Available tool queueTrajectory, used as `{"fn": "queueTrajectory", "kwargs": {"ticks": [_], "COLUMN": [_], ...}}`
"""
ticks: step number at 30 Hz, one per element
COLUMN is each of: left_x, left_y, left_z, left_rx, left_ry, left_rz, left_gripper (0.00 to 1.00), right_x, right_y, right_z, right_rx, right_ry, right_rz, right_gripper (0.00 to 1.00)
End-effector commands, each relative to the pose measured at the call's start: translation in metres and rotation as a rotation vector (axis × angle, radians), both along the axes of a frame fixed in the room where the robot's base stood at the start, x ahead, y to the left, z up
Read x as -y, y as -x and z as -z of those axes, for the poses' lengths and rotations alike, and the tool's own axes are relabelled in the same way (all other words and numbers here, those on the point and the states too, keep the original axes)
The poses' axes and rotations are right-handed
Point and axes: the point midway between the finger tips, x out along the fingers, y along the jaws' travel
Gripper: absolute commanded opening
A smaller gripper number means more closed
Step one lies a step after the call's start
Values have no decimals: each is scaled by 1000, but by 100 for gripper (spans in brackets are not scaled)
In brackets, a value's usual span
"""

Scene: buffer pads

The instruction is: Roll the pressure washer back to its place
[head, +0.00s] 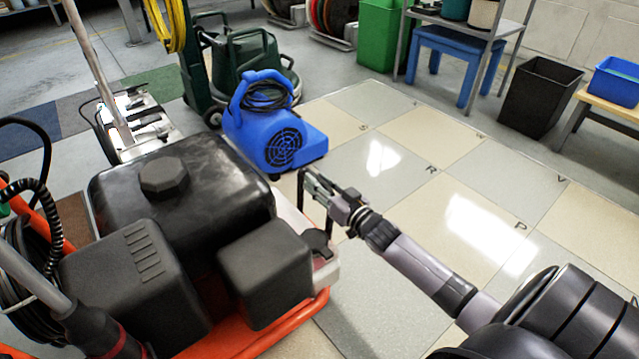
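The pressure washer fills the lower left of the head view, with a black tank (185,190), dark grey box covers (265,272) and an orange base frame (235,343). My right gripper (316,190) is at the washer's right side, above its front right corner. Thin black upright parts show at its fingers; I cannot tell whether they are finger parts or a washer handle, nor whether the fingers are closed on anything. My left gripper does not show.
A blue air blower (275,130) stands just behind the washer, with a green machine (245,55) beyond it. A blue stool (447,62), a black bin (538,97) and a green bin (380,35) stand at the back. The tiled floor (455,215) to the right is clear.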

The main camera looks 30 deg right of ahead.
Motion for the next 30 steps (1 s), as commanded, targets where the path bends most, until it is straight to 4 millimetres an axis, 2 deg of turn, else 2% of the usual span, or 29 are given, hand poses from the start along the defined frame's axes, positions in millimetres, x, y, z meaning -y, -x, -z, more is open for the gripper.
{"fn": "queueTrajectory", "kwargs": {"ticks": [1,11,30], "left_x": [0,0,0], "left_y": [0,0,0], "left_z": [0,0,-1], "left_rx": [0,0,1], "left_ry": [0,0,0], "left_rz": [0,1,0], "left_gripper": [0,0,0], "right_x": [0,0,-1], "right_y": [0,0,0], "right_z": [0,0,0], "right_rx": [0,0,0], "right_ry": [0,0,-1], "right_rz": [0,0,0], "right_gripper": [23,1,0]}}
